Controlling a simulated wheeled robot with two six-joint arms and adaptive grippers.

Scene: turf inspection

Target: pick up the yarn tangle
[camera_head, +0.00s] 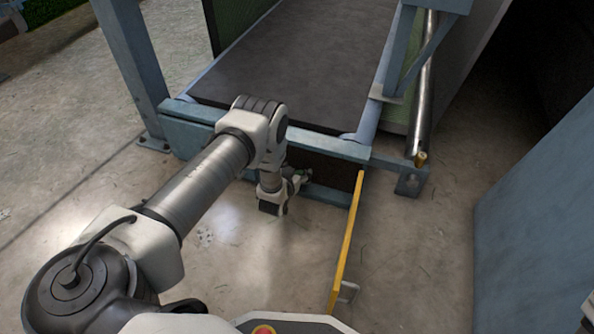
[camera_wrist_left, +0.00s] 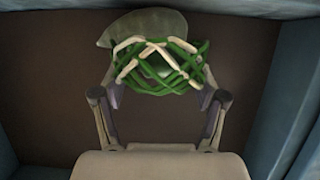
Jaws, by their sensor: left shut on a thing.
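The yarn tangle (camera_wrist_left: 160,70) is a loose clump of green and cream strands. In the left wrist view it sits between the fingertips of my left gripper (camera_wrist_left: 160,92), which is shut on it. In the head view my left gripper (camera_head: 296,180) is low, in front of the dark opening under the machine's front crossbar, and the tangle shows only as a small greenish bit there. A grey-green rounded flap or patch (camera_wrist_left: 140,24) shows just behind the tangle in the wrist view. I cannot tell whether the tangle touches the dark surface behind it. My right gripper is not in view.
A blue-grey steel frame (camera_head: 345,148) carries a dark belt bed (camera_head: 300,60) above the gripper. A yellow bar (camera_head: 347,240) stands out from the frame to the right. A blue panel (camera_head: 540,220) is at the far right. Concrete floor (camera_head: 240,260) is open in front.

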